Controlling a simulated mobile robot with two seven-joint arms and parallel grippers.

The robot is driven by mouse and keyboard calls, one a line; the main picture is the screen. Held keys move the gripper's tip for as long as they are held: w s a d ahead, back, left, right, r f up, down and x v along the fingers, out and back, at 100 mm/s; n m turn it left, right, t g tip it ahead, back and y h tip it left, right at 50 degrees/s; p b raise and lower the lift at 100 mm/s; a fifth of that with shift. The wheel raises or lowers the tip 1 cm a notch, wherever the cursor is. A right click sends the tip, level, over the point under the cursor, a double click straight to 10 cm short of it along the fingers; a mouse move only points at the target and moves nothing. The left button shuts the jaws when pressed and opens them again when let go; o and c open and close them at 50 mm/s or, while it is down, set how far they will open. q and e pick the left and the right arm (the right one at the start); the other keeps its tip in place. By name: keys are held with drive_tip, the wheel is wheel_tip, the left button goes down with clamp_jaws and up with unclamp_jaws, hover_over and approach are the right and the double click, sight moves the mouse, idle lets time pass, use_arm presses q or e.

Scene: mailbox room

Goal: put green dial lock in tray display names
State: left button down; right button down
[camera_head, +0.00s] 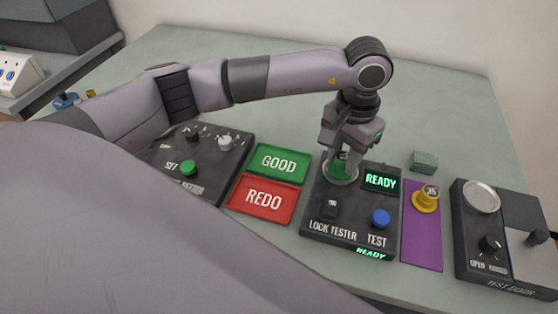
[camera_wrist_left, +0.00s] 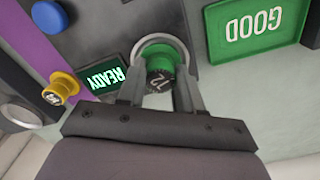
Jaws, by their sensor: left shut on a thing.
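The green dial lock (camera_wrist_left: 158,60) sits at the round socket of the lock tester (camera_head: 318,222). Its dark dial face shows a number in the left wrist view. My left gripper (camera_head: 342,160) reaches down from above and is shut on the green lock, which is mostly hidden by the fingers in the head view. In the left wrist view my left gripper (camera_wrist_left: 160,90) has one finger on each side of the lock. The green GOOD tray (camera_head: 278,163) and the red REDO tray (camera_head: 262,199) lie left of the tester, both empty. My right gripper is not in view.
A purple strip (camera_head: 422,245) with a yellow dial lock (camera_head: 425,200) lies right of the tester. A green block (camera_head: 425,161) stands behind it. The test door unit (camera_head: 490,240) is at far right. A dark control box (camera_head: 195,155) stands left of the trays. The back of the table is clear.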

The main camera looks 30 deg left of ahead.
use_arm(q)
drive_tip(key=shift+r+p, duration=0.75)
drive_tip(key=shift+r, duration=1.3)
drive_tip(key=shift+s+a+n+p, duration=0.1)
drive_tip(key=shift+a+n+p, duration=0.3)
drive_tip(key=shift+a+n, duration=0.3)
drive_tip(key=shift+s+a+f+n+p, duration=0.35)
drive_tip(key=shift+a+f+n, duration=0.5)
drive_tip(key=shift+a+n, duration=0.75)
drive_tip(key=shift+s+a+f+n+p, duration=0.2)
drive_tip(key=shift+s+a+f+n, duration=0.2)
drive_tip(key=shift+a+f+n, duration=1.1)
drive_tip(key=shift+s+a+f+n+p, duration=0.15)
drive_tip(key=shift+s+a+n+p, duration=0.2)
drive_tip(key=shift+a+n, duration=1.3)
drive_tip(key=shift+d+n, duration=0.55)
drive_tip(key=shift+d, duration=0.05)
drive_tip(key=shift+b, duration=0.6)
